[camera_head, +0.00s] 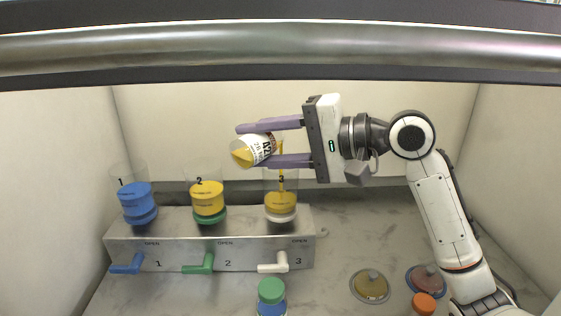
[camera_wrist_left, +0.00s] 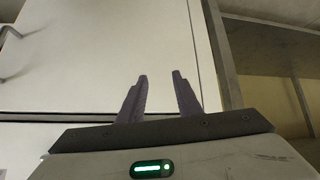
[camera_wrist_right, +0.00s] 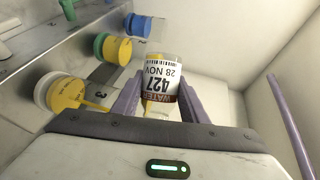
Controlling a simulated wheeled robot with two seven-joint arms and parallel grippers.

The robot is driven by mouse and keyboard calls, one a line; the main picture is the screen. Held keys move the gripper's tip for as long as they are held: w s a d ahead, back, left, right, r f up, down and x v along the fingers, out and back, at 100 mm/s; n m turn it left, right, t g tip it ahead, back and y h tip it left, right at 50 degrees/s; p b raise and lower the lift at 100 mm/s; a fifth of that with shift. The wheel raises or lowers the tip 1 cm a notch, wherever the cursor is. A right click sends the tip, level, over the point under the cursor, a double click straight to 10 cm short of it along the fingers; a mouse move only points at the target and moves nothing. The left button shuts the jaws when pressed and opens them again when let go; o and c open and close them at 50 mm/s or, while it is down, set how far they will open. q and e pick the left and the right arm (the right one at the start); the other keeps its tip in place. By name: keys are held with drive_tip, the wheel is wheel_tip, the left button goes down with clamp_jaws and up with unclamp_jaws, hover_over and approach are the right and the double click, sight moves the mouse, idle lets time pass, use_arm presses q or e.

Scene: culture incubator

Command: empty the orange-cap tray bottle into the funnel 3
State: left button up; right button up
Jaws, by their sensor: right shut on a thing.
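My right gripper (camera_head: 248,146) is shut on a clear bottle (camera_head: 262,149) with a white and dark label and yellow liquid inside. The bottle is tipped over, uncapped as far as I can see, above funnel 3 (camera_head: 281,201). A thin yellow streak runs down into that funnel, which has a yellow band and a white base. The right wrist view shows the bottle (camera_wrist_right: 161,80) between both fingers (camera_wrist_right: 158,100) and funnel 3 (camera_wrist_right: 60,92) to its left. An orange cap (camera_head: 424,303) shows at the bottom right. My left gripper (camera_wrist_left: 161,76) is open and empty, in its wrist view only.
Blue funnel 1 (camera_head: 138,200) and yellow funnel 2 (camera_head: 208,198) stand on the metal block (camera_head: 210,226), whose blue, green and white levers face front. A green-capped bottle (camera_head: 271,291) stands before it. Walls enclose the space.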

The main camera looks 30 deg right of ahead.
drive_tip(key=shift+d+r+m+p, duration=0.1)
drive_tip(key=shift+r+m+p, duration=0.2)
drive_tip(key=shift+m+p, duration=0.3)
idle(0.4)
drive_tip(key=shift+w+d+f+m+y+p, duration=0.15)
drive_tip(key=shift+f+m+y+p, duration=0.2)
drive_tip(key=shift+f+m+y, duration=0.2)
idle(0.8)
drive_tip(key=shift+d+r+m+t+y+p, duration=0.2)
drive_tip(key=shift+r+m+t+y+p, duration=0.2)
drive_tip(key=shift+m+p, duration=0.45)
idle(0.5)
